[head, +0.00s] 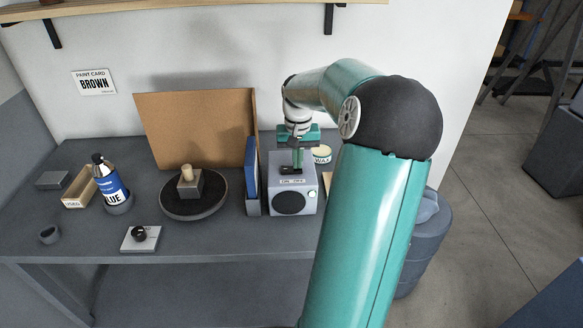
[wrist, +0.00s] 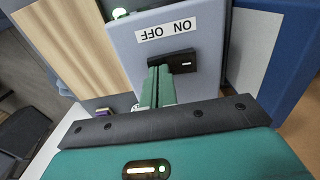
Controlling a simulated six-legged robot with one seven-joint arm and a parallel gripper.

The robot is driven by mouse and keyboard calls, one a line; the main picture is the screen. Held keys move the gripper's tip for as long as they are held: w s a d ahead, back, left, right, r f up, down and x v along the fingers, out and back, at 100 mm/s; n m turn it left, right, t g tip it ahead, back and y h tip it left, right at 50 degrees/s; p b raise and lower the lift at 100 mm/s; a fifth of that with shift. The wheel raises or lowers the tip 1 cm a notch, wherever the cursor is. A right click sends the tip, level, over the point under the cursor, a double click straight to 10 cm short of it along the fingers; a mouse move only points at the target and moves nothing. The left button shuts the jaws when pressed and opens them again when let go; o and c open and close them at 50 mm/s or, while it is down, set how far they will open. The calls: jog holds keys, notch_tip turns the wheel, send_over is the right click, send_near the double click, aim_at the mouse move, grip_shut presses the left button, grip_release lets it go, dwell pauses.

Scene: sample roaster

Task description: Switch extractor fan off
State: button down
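The extractor fan is a pale grey box (head: 307,197) with a round dark grille, standing on the table right of a blue upright panel. Its top carries an ON OFF label, which appears upside down in the wrist view (wrist: 167,34). Beside the label is a black switch (wrist: 184,64) with a small white mark near its right end in the wrist view. My gripper (wrist: 158,92) points down at the switch with its green fingers close together, apparently shut. The fingertips are at the switch's left part in the wrist view; whether they touch it I cannot tell.
A wax tin (head: 322,154) stands behind the box. To the left are a blue panel (head: 252,170), a round turntable (head: 193,209), a blue bottle (head: 111,187) and a small knob plate (head: 140,238).

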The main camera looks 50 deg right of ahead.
jog(key=shift+f, duration=0.15)
jog(key=shift+r, duration=3.55)
